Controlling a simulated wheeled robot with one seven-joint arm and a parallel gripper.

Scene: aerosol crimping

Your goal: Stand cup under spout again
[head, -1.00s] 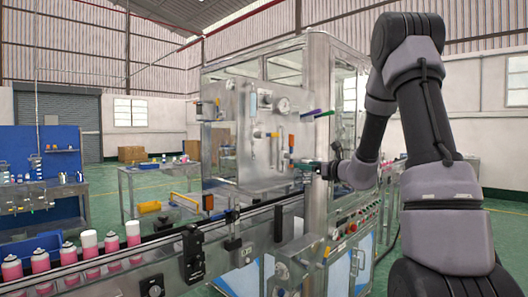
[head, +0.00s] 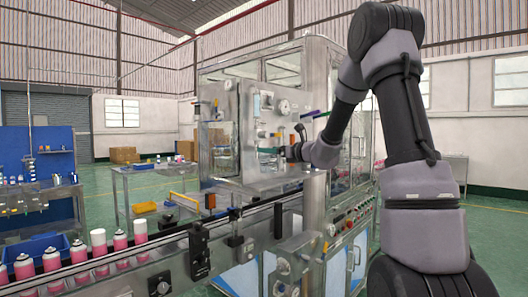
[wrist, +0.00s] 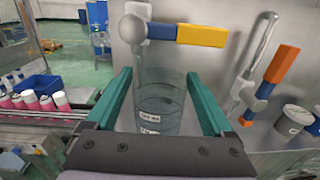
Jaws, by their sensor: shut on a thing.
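A clear cup (wrist: 160,110) with small white labels stands upright between the teal fingers of my gripper (wrist: 157,76) in the wrist view. My gripper is shut on its sides. A metal valve with a round knob (wrist: 133,28) and a yellow handle (wrist: 201,35) is on the panel just beyond and above the cup. It may bear the spout; the outlet is hard to make out, and I cannot tell if the cup is directly under it. In the head view my gripper (head: 291,151) is at the machine's front panel; the cup is too small to tell there.
A second valve with an orange handle (wrist: 282,64) and a grey cylinder (wrist: 294,119) are to the right of the cup. Pink cans (head: 98,243) stand along the conveyor at left. The machine's steel post (head: 316,200) stands close to my arm.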

